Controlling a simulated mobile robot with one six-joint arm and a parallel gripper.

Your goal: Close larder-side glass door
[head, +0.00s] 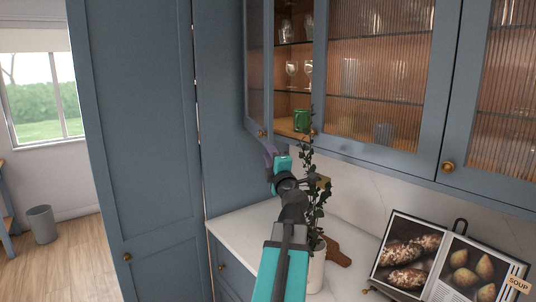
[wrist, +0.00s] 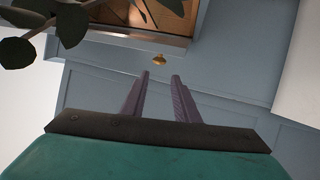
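The larder-side glass door (head: 259,60) is the leftmost door of the blue wall cabinet in the head view. It stands open, swung out beside the tall larder, with ribbed glass and a brass knob (head: 262,133) low on its frame. My gripper (head: 269,149) is just below that knob, its purple fingers pointing up and away. In the wrist view my gripper (wrist: 161,75) has its fingers apart with nothing between them. A brass knob (wrist: 159,59) shows just beyond the fingertips, apart from them. Whether a finger touches the door is unclear.
A leafy plant in a white pot (head: 316,268) stands on the counter close to my arm; its leaves (wrist: 72,22) hang into the wrist view. A green mug (head: 302,120) and glasses are inside the open cabinet. The tall larder (head: 145,150) is at left; a cookbook (head: 405,255) is at right.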

